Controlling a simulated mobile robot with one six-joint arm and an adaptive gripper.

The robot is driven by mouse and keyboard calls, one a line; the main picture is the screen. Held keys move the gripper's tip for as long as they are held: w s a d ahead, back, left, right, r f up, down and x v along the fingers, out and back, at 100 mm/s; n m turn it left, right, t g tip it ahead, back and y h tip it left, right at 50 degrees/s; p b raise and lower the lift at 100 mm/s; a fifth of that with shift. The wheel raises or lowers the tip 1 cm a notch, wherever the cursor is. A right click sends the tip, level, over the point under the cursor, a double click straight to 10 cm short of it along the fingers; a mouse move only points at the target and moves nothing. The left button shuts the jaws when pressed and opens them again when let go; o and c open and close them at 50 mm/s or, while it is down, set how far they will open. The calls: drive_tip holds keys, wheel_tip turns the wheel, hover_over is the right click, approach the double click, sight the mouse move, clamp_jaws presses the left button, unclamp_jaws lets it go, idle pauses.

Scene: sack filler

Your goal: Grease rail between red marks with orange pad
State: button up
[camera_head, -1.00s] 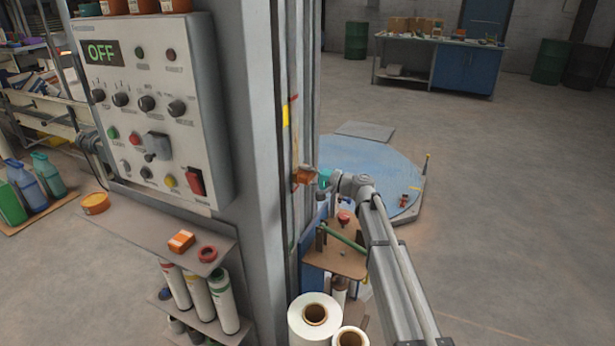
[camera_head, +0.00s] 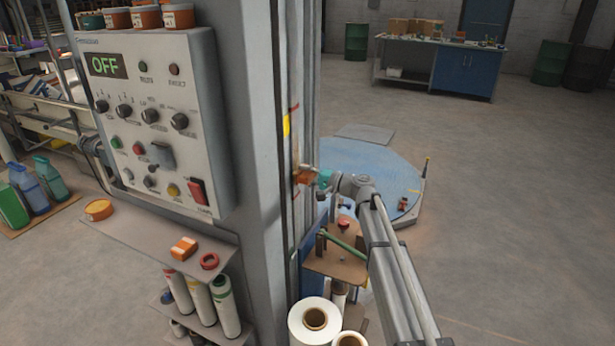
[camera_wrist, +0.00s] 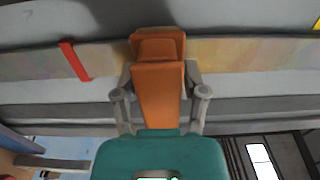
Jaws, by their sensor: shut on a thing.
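My gripper (camera_head: 314,178) is shut on the orange pad (camera_head: 302,178), which also fills the middle of the wrist view (camera_wrist: 158,85). The pad's end lies over the rail (camera_wrist: 215,57) and seems to touch it; exact contact is hidden. In the wrist view one red mark (camera_wrist: 75,61) crosses the rail left of the pad, a short gap away. An amber smear (camera_wrist: 245,58) shows on the rail right of the pad. In the head view a red mark (camera_head: 294,107) is on the upright rail above the pad.
A yellow patch (camera_head: 286,125) sits beside the rail. The control panel (camera_head: 150,125) reads OFF. Below my gripper are a brown stand (camera_head: 335,263) and white rolls (camera_head: 313,322). Open floor lies right.

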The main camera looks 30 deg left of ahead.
sight(296, 132)
drive_tip(key=shift+r+p, duration=1.05)
drive_tip(key=shift+r, duration=0.3)
drive_tip(key=shift+r+p, duration=1.85)
drive_tip(key=shift+p, duration=0.05)
drive_tip(key=shift+r, duration=0.1)
drive_tip(key=shift+r+p, duration=1.8)
drive_tip(key=shift+p, duration=0.1)
drive_tip(key=shift+r, duration=0.1)
drive_tip(key=shift+r+p, duration=1.8)
drive_tip(key=shift+p, duration=0.05)
drive_tip(key=shift+r+p, duration=1.9)
